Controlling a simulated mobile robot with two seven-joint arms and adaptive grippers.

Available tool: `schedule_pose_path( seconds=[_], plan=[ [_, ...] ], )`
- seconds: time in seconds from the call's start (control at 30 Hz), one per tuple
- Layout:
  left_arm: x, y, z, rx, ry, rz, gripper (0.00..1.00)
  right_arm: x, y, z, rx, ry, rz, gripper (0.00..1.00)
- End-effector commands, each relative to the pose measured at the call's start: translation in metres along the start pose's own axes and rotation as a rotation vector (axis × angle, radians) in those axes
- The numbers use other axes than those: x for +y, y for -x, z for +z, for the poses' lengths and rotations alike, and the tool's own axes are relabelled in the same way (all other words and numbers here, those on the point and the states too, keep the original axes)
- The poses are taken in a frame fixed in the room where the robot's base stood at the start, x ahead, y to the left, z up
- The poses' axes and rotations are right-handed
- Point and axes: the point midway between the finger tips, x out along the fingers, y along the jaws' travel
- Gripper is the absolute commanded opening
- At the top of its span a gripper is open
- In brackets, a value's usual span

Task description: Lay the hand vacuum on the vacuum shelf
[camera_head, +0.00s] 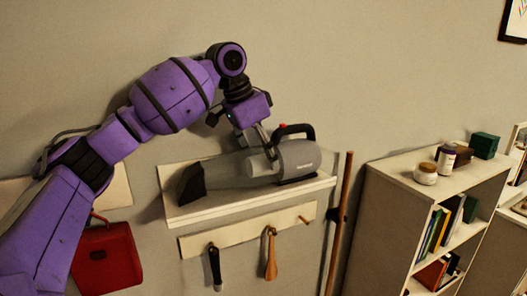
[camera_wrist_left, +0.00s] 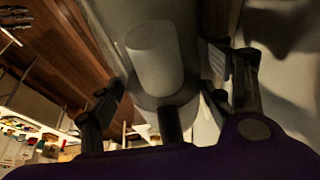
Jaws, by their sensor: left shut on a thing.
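The hand vacuum (camera_head: 297,160) is grey with a dark nozzle at its left end and a black handle with a red button on top. It lies level along the white wall-mounted vacuum shelf (camera_head: 245,204), over its top. I cannot tell whether it touches the board. My left gripper (camera_head: 264,141) reaches down from above and is shut on the vacuum near its middle. In the left wrist view the vacuum's pale cylinder (camera_wrist_left: 155,60) lies between the fingers of the left gripper (camera_wrist_left: 165,100). My right gripper is not in view.
Below the shelf, a peg rail (camera_head: 240,232) carries a dark brush and a wooden-handled tool. A wooden pole (camera_head: 340,215) stands just right of the shelf. A bookcase (camera_head: 400,172) with jars and books stands at right.

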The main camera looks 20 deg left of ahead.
Motion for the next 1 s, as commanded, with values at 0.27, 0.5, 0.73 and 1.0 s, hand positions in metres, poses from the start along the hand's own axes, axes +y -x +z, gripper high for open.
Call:
schedule_pose_path(
  seconds=[0.27, 0.5, 0.73, 1.0],
  plan=[
    [0.0, 0.004, -0.002, 0.006, -0.001, -0.003, 0.92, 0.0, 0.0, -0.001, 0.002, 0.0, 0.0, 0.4],
    [0.0, 0.001, -0.001, 0.002, 0.0, -0.001, 0.93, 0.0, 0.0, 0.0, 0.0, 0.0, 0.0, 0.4],
    [0.0, 0.008, 0.0, -0.002, 0.0, 0.0, 0.93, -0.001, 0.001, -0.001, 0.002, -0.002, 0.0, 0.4],
    [0.0, 0.061, -0.001, 0.003, 0.0, -0.003, 0.93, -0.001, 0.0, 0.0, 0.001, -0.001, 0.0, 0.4]
  ],
)
